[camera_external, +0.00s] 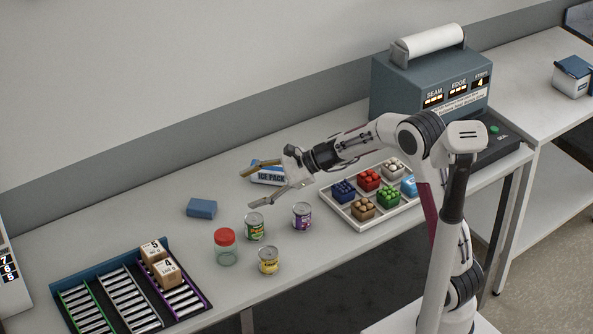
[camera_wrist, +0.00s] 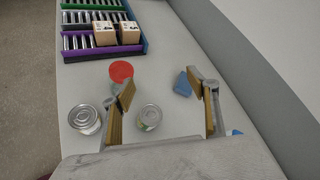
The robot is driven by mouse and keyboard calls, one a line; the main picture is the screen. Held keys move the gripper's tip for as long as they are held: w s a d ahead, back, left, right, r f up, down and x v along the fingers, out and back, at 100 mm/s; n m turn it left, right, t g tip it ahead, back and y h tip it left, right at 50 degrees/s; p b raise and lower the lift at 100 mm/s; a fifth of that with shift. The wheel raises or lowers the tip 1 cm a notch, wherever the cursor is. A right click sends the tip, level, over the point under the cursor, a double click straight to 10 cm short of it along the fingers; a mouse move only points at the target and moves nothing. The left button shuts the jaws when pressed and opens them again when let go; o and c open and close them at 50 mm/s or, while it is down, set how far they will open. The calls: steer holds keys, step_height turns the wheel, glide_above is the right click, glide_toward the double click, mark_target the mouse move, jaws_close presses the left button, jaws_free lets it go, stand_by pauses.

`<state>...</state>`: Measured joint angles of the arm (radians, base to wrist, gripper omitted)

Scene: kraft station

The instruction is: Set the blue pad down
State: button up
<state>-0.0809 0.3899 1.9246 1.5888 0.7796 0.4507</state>
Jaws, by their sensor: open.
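The blue pad (camera_external: 201,208) is a small blue block lying on the bench top, left of the cans in the external view. In the wrist view the blue pad (camera_wrist: 182,84) lies beyond my gripper, near the right finger. My gripper (camera_external: 262,184) is open and empty above the bench, to the right of the pad and apart from it. Its two fingers are spread wide in the wrist view (camera_wrist: 162,112).
A red-lidded jar (camera_external: 226,247) and cans, one green (camera_external: 255,226), one purple (camera_external: 301,216) and one yellow (camera_external: 268,260), stand near the pad. An ice pack (camera_external: 268,176) lies behind my gripper. A roller rack (camera_external: 130,298) with boxes is at left, a produce tray (camera_external: 341,212) at right.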

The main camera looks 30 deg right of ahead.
steer(key=s+d+r+n+g+h, duration=0.15)
steer(key=s+r+n, duration=0.35)
steer(key=s, duration=0.5)
steer(key=s+d+f+n+h, duration=0.1)
steer(key=s+d+n+h, duration=0.8)
steer(key=s+d, duration=1.3)
steer(key=s+n, duration=0.4)
steer(key=shift+f, duration=0.35)
steer(key=shift+o, duration=0.4)
steer(key=shift+t, duration=0.25)
